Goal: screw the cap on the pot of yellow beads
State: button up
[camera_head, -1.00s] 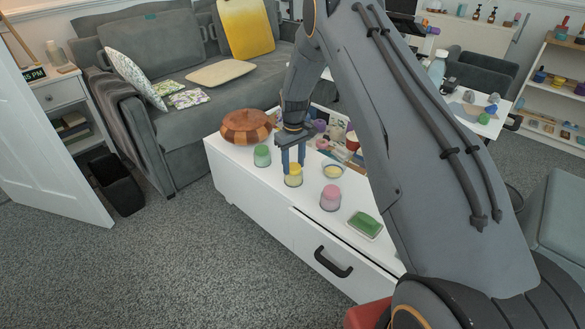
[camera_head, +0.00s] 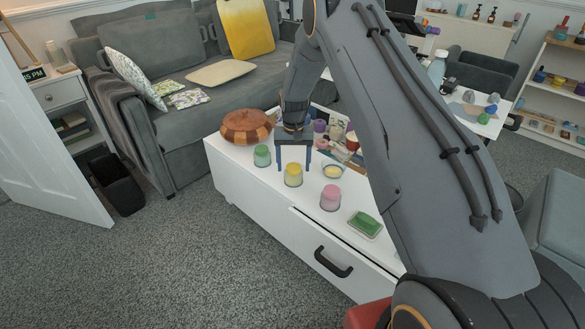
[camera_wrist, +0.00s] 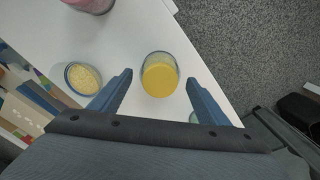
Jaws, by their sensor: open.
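The glass pot (camera_head: 293,176) with a smooth yellow top stands upright on the white cabinet; it also shows in the wrist view (camera_wrist: 159,77). The yellow top looks like a cap seated on the glass; whether it is screwed tight I cannot tell. No loose yellow cap shows. My gripper (camera_head: 294,168) is open, its two blue fingers spread wide and empty. In the wrist view the gripper (camera_wrist: 159,80) has clear gaps between its fingers and the pot, one finger on either side.
A glass dish with pale yellow contents (camera_head: 333,171) stands right of the pot. A green-topped pot (camera_head: 262,156) stands left, a pink-topped pot (camera_head: 330,198) right, and a green block on a dish (camera_head: 364,224) farther right. A lidded wooden bowl (camera_head: 246,127) is behind left.

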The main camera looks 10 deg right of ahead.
aim_at(293, 167)
jog(key=shift+r, duration=0.1)
notch_tip(293, 167, up, 8)
jog(key=shift+f, duration=0.2)
dwell(0.4)
jog(key=s+a+r+n, duration=0.1)
jog(key=s+a+r, duration=0.3)
jog(key=s+r, duration=0.5)
jog(key=s+a+r+n, duration=0.2)
jog(key=s+a+r, duration=0.1)
jog(key=s+r, duration=0.55)
jog(key=s+a+r+n, duration=0.1)
jog(key=s+r, duration=0.1)
jog(key=s, duration=1.1)
jog(key=s+a+r+n, duration=0.1)
jog(key=s+r, duration=0.1)
jog(key=s, duration=1)
jog(key=d+r+p, duration=0.2)
jog(key=d+p, duration=0.1)
jog(key=p, duration=0.2)
jog(key=d+r+m+p, duration=0.1)
jog(key=d+r+p, duration=0.1)
jog(key=p, duration=0.3)
jog(key=d+r+m+p, duration=0.1)
jog(key=d+r+p, duration=0.2)
jog(key=p, duration=0.2)
jog(key=shift+s+d, duration=0.2)
jog(key=shift+d, duration=0.1)
